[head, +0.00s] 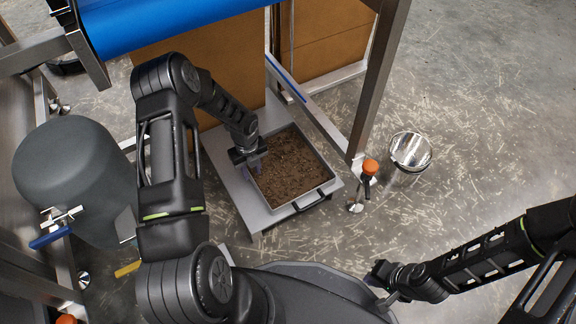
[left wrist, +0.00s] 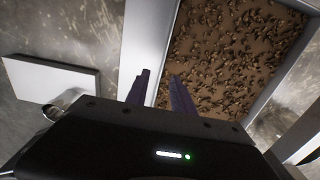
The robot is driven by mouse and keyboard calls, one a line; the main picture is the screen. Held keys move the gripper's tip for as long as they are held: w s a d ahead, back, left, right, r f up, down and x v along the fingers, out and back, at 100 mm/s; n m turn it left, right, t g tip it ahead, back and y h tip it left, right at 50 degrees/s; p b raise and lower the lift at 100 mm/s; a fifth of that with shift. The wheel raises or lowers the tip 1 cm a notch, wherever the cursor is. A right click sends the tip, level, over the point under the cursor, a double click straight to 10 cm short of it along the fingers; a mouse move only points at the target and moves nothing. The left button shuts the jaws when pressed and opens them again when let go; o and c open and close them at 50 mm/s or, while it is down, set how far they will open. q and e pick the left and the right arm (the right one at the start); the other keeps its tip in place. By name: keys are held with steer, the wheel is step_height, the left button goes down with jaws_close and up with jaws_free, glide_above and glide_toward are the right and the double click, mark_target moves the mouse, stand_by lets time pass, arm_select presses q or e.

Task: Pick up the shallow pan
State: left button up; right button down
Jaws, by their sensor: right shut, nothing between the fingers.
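The shallow pan (head: 324,178) is a grey rectangular tray filled with brown, crumbly bits, with a dark handle on its near side. It lies on a low grey platform (head: 222,160). The pan also shows in the left wrist view (left wrist: 291,92). My left gripper (head: 257,166) is at the pan's left wall. In the left wrist view its two purple fingers (left wrist: 161,90) are apart, with the pan's light rim close by them; I cannot tell whether they touch it. My right gripper (head: 380,280) is shut and empty, low at the lower right, away from the pan.
A silver bowl (head: 411,151) and an orange-topped stand (head: 370,167) are on the floor to the right of the pan. A metal frame post (head: 378,80) rises behind the pan. A grey rounded tank (head: 70,170) stands at left. Open floor with scattered shavings lies at right.

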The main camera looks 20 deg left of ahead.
arm_select(q)
steer(key=shift+f+b, duration=0.55)
steer(key=shift+f, duration=0.8)
steer(key=f+b, duration=0.2)
steer(key=f, duration=0.1)
steer(key=f+b, duration=0.1)
steer(key=f, duration=0.1)
steer(key=shift+w+f, duration=0.1)
steer(key=shift+w, duration=0.15)
steer(key=shift+c, duration=0.6)
jaws_close()
steer(key=shift+w, duration=0.1)
